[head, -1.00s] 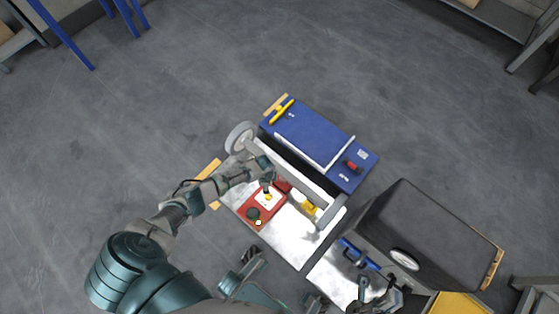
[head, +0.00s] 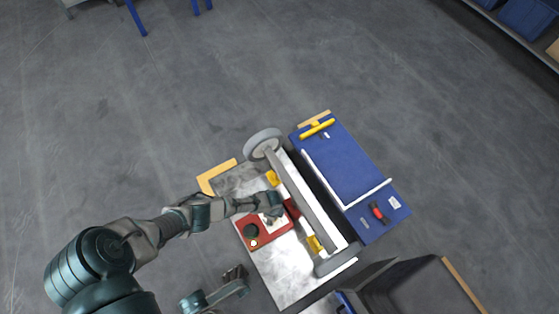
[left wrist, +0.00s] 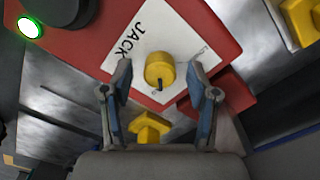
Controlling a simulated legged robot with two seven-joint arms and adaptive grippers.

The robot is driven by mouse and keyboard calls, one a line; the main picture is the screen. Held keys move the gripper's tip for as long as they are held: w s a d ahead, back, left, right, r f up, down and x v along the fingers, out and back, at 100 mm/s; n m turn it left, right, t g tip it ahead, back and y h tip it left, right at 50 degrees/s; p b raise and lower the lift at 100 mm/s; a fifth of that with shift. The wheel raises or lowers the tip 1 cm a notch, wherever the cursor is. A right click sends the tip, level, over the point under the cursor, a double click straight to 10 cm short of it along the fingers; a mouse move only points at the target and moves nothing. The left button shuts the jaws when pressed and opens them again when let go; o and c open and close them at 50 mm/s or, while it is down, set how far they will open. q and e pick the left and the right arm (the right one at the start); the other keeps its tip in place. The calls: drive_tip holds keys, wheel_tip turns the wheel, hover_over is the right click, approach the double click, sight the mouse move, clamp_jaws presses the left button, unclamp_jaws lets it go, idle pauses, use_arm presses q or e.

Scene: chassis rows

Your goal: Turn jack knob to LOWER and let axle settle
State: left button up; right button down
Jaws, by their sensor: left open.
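The yellow jack knob (left wrist: 159,68) stands on a white plate marked JACK (left wrist: 130,48) on the red jack box (head: 263,232). Its dark pointer mark faces the bottom of the left wrist view; the small lettering on the plate is unreadable. My left gripper (left wrist: 158,76) is open, with one finger on each side of the knob and visible gaps. In the head view my left gripper (head: 273,205) covers the knob. The grey axle (head: 300,195) lies behind the box, with a wheel (head: 264,143) at its far end. Whether it is raised cannot be told.
A lit green lamp (left wrist: 29,28) and a black round button (head: 250,231) are on the box. Yellow supports (head: 314,243) stand by the axle. A blue chassis (head: 345,165) with a yellow handle (head: 318,128) lies beyond. A dark case (head: 415,290) stands at lower right.

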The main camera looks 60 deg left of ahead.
use_arm(q)
drive_tip(key=shift+w+d, duration=0.1)
drive_tip(key=shift+d, duration=0.05)
drive_tip(key=shift+c, duration=0.3)
drive_tip(key=c, duration=0.4)
clamp_jaws()
